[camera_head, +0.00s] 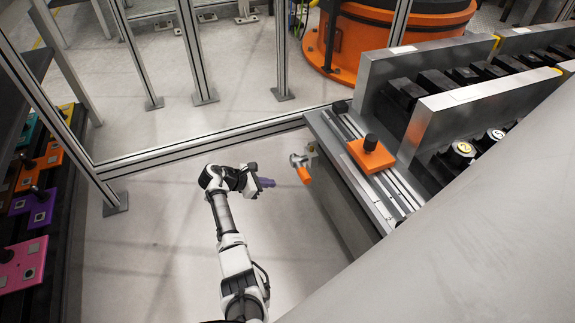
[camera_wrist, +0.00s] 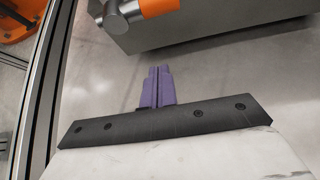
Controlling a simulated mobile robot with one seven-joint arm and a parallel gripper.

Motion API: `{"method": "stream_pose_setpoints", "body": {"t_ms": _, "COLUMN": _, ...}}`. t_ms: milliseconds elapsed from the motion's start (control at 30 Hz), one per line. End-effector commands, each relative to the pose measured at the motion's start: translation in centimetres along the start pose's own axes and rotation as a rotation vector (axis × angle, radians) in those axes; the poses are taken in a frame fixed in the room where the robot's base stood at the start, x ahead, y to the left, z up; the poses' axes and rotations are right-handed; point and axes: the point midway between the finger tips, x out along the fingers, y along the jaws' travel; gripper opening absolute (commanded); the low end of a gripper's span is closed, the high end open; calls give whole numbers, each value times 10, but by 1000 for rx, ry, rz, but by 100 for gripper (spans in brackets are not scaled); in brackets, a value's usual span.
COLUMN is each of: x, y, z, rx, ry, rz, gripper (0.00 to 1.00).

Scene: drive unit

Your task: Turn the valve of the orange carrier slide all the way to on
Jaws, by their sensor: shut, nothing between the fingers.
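The orange carrier slide (camera_head: 371,155) sits on the rails of the grey bench, with a black knob on top. The valve (camera_head: 303,168) sticks out from the left end of the bench, with a metal body and an orange handle that slants down and to the right. In the wrist view the valve's metal body (camera_wrist: 122,14) and orange handle (camera_wrist: 158,7) are cut off by the top edge. My gripper (camera_head: 268,182) is left of the valve and apart from it. Its purple fingers (camera_wrist: 158,84) are shut and empty.
The grey bench's end wall (camera_wrist: 215,20) lies just beyond my fingers in the wrist view. A metal-framed barrier (camera_head: 205,145) runs behind my arm. A rack with coloured plates (camera_head: 30,205) stands at the left.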

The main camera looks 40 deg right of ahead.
Motion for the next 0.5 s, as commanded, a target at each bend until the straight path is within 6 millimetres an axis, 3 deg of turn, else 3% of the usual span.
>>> {"method": "stream_pose_setpoints", "body": {"t_ms": 267, "x": 41, "y": -11, "z": -1, "rx": -20, "ry": -8, "rz": -41, "gripper": 0}}
{"method": "stream_pose_setpoints", "body": {"t_ms": 500, "x": 94, "y": -12, "z": -2, "rx": -19, "ry": -8, "rz": -38, "gripper": 0}}
